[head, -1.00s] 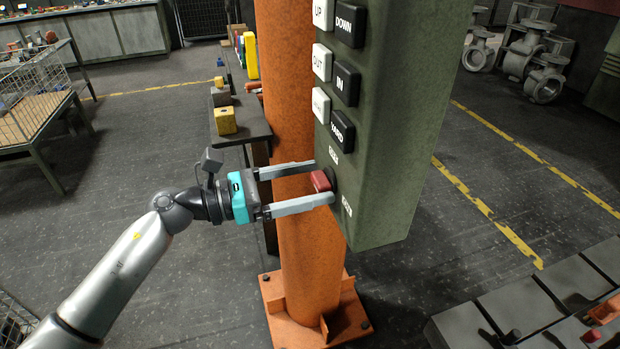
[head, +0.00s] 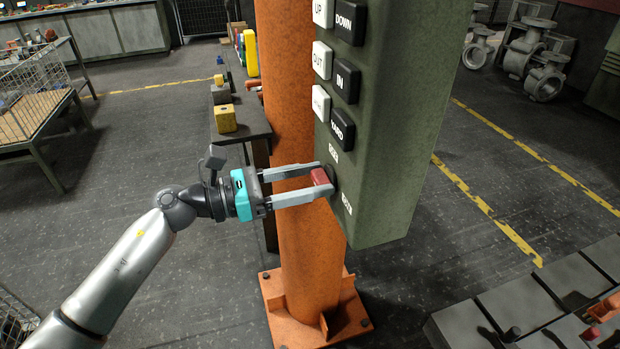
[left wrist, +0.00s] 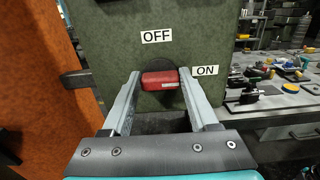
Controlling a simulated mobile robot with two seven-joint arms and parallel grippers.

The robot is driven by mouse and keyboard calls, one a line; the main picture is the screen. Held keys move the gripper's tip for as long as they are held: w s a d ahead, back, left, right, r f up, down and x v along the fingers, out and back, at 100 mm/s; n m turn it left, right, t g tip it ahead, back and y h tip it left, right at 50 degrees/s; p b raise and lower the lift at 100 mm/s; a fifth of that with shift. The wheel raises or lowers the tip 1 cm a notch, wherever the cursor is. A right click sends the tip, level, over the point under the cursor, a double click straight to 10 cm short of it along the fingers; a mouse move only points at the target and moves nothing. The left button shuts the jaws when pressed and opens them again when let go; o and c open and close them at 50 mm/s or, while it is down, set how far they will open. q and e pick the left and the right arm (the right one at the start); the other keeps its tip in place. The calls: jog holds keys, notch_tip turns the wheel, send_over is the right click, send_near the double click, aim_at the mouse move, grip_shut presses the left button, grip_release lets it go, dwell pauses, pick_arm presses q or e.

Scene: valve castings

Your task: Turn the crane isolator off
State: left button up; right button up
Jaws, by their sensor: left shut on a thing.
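The crane isolator is a red handle (head: 320,177) on a round dark base, low on the green control box (head: 385,190). The left wrist view shows the red handle (left wrist: 160,80) lying roughly level. The OFF label (left wrist: 157,36) is above it and the ON label (left wrist: 206,71) is to its right. My left gripper (head: 322,178) is shut on the handle, with one finger at each end of it in the left wrist view (left wrist: 160,88). My right gripper is not in view.
Black and white push buttons (head: 346,80) sit above the handle on the box. An orange column (head: 305,235) stands just behind my left gripper. A dark bench (head: 240,130) with a yellow block (head: 225,118) is beyond the arm.

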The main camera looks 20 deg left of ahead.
pick_arm(q)
jog(key=shift+c, duration=1)
jog(key=n+p, duration=0.2)
jog(key=n, duration=0.1)
jog(key=shift+n+p, duration=0.3)
jog(key=shift+n, duration=0.1)
jog(key=n+p, duration=0.3)
jog(key=n, duration=0.1)
jog(key=shift+w+a+n, duration=0.1)
jog(key=shift+n, duration=0.2)
jog(key=n+p, duration=0.3)
jog(key=n, duration=0.2)
jog(key=shift+f+n+p, duration=0.15)
jog(key=shift+n+p, duration=0.5)
jog(key=shift+n, duration=0.45)
jog(key=shift+f+n+p, duration=0.1)
jog(key=shift+n+p, duration=0.5)
jog(key=shift+n, duration=0.5)
